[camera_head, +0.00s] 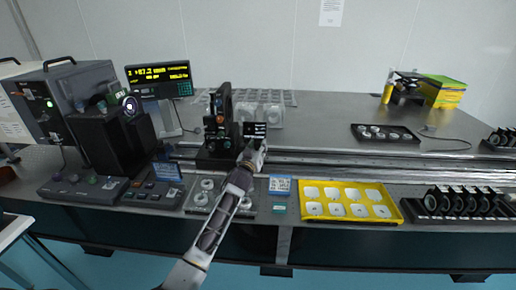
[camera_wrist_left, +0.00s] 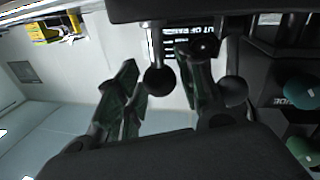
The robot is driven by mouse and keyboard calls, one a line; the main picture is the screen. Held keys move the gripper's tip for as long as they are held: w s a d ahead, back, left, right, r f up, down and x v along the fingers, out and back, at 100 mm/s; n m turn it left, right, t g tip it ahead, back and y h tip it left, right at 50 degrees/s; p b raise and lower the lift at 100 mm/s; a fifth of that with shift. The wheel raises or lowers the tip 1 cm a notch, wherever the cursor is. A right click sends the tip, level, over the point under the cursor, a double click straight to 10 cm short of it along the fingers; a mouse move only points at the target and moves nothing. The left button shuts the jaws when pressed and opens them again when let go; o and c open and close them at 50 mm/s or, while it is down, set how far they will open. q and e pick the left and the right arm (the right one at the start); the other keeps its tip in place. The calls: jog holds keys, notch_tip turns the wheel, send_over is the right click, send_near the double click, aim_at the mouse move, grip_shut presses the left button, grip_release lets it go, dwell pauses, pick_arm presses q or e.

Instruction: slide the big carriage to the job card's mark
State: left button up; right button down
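The big carriage (camera_head: 216,140), a tall dark assembly, stands upright on the long rails left of centre. A black panel with white text (camera_head: 255,130) is at its right side; part of "OUT OF RANGE" shows in the wrist view (camera_wrist_left: 190,32). My left gripper (camera_head: 254,153) is in front of this panel. In the wrist view its fingers (camera_wrist_left: 162,92) are apart, with a dark ball knob (camera_wrist_left: 160,80) between them; I cannot tell whether they touch it. A small blue-and-white card (camera_head: 280,185) lies at the front; its print is unreadable. My right gripper is not in view.
The rails (camera_head: 350,163) run clear to the right. A yellow tray (camera_head: 350,203) and a rack of black-mounted optics (camera_head: 462,203) lie along the front. A black tray (camera_head: 385,134) lies behind the rails. A display (camera_head: 160,78) and dark instrument boxes stand left.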

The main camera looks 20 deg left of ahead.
pick_arm(q)
jog(key=shift+w, duration=0.2)
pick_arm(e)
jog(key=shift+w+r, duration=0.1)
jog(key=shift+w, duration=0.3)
